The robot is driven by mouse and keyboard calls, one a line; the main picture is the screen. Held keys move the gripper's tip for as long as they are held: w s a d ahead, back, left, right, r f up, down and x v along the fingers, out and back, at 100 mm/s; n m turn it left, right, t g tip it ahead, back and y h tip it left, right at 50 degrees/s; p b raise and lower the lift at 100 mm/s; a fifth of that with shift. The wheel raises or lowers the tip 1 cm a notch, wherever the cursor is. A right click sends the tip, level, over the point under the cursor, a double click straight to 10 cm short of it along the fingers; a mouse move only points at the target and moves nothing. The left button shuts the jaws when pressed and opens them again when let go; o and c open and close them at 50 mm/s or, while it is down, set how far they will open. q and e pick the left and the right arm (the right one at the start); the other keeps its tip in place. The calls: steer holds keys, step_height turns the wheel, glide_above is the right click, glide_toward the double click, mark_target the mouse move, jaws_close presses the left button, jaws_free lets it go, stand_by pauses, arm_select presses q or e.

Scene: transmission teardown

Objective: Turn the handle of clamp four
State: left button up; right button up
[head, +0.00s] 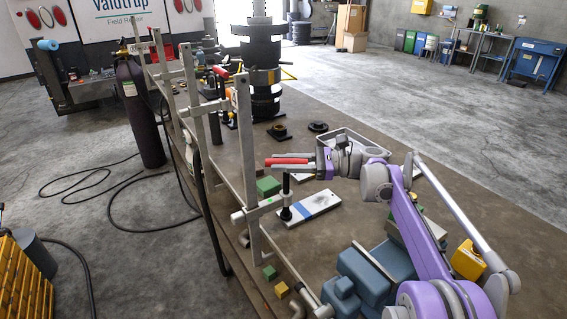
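The nearest clamp has a tall grey upright bar (245,140) and a grey jaw arm (259,208) at the table edge. Its black screw (286,187) stands upright, with its foot by a white and blue plate (316,206). No number is readable on it. My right gripper (286,161) comes from the right, its front end level with the screw's top. Red and grey strips overlap there, and I cannot tell finger from handle, or whether it grips. My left gripper is not in view.
More clamps (192,80) line the table's left edge. A stack of dark rings (264,100) stands behind. A grey tray (372,146) lies behind my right arm. Blue blocks (363,277) and a yellow object (468,260) lie near the front right. A green block (268,186) is beside the clamp.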

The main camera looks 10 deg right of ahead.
jaws_close()
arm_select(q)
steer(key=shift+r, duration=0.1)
arm_select(e)
steer(key=shift+r+n+g+p, duration=0.1)
steer(key=shift+n+g+p, duration=0.2)
steer(key=shift+g+p, duration=0.15)
steer(key=n+g+p, duration=0.3)
steer(key=g, duration=0.1)
steer(key=shift+r+g, duration=0.15)
steer(key=shift+g, duration=0.2)
steer(key=shift+n+g+p, duration=0.5)
steer(key=shift+g+p, duration=0.1)
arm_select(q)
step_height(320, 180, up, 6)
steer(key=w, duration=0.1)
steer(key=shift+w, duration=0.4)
arm_select(e)
steer(key=shift+s+f, duration=0.1)
steer(key=shift+f, duration=0.15)
